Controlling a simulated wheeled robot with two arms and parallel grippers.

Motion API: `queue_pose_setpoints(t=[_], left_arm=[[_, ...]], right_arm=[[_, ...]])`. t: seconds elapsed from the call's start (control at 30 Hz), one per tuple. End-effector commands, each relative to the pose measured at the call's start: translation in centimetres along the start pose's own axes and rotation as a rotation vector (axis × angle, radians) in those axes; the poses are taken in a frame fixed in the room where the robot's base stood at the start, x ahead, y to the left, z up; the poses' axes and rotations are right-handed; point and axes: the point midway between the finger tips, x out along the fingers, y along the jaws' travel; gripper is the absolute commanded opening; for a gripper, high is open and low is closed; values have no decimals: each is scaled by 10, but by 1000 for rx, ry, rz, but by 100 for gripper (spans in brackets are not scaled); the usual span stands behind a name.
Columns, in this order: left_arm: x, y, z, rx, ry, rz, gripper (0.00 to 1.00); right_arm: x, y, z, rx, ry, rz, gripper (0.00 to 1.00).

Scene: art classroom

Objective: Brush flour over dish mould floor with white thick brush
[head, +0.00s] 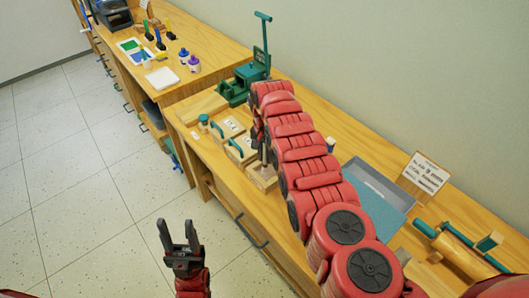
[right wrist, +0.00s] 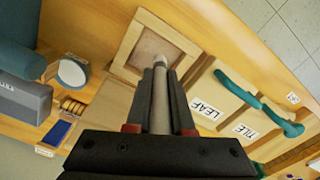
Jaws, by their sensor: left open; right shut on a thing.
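My right gripper (head: 260,134) is shut on the brush (right wrist: 162,105), whose grey shaft lies between the black fingers in the right wrist view. The brush's pale tip (right wrist: 177,58) is at or just above the dish mould (right wrist: 128,68), a square wooden frame with a light brown recessed floor (right wrist: 151,48). I cannot tell whether the tip touches it. In the head view the mould (head: 262,184) sits near the bench's front edge, partly hidden by the brush and arm. No flour can be made out. My left gripper (head: 179,238) is open and empty, out over the floor.
LEAF (right wrist: 226,92) and TILE (right wrist: 260,118) moulds with teal handles lie beside the dish mould. A teal press (head: 246,82) stands behind. A grey-blue tray (head: 372,190) and a rolling pin (head: 455,247) lie right of my arm.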

Motion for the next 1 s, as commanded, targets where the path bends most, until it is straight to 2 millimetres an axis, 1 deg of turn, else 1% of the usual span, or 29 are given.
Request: queue_pose_setpoints(t=[0.03, 0.5, 0.77, 1.0], left_arm=[[4, 0, -1, 0, 0, 0, 50], [25, -1, -4, 0, 0, 0, 50], [28, -1, -5, 0, 0, 0, 50], [39, -2, -6, 0, 0, 0, 50]], right_arm=[[-2, 1, 0, 0, -1, 2, 0], [-1, 5, 3, 0, -2, 3, 0], [0, 6, 3, 0, -2, 4, 0], [-2, 8, 4, 0, -2, 4, 0]])
